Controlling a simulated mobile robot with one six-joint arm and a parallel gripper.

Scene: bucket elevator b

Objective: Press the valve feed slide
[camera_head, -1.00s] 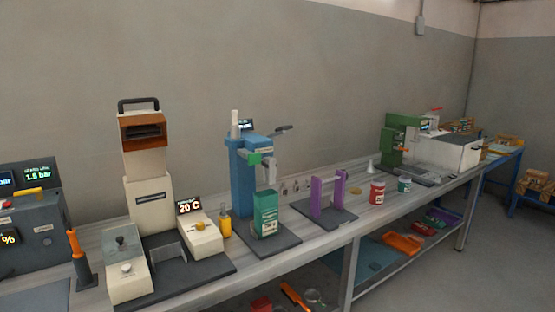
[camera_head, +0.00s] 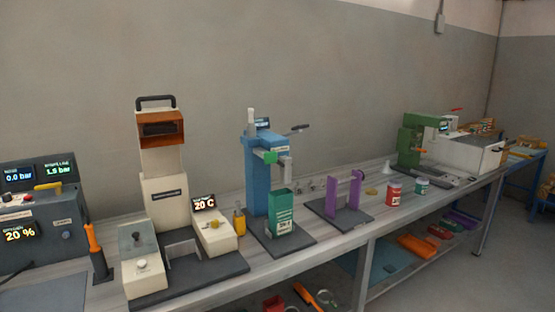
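No part in the camera_head view carries a readable label naming the valve feed slide, so I cannot tell which part it is. On the bench stand a cream machine (camera_head: 165,200) with an orange-brown top hopper, and a blue upright press (camera_head: 256,180) with a green block and a dark lever. A green box (camera_head: 281,212) stands on the blue press's dark base. To its right is a purple two-post stand (camera_head: 333,196) on a dark plate. A green and white machine (camera_head: 412,143) stands at the far right. My gripper is not in view.
A grey control box (camera_head: 45,210) with lit displays and an orange-handled lever (camera_head: 93,240) stand at the left. Red (camera_head: 393,190) and green (camera_head: 421,187) tins stand on the long bench (camera_head: 345,240). A lower shelf holds trays and tools. Floor shows at right.

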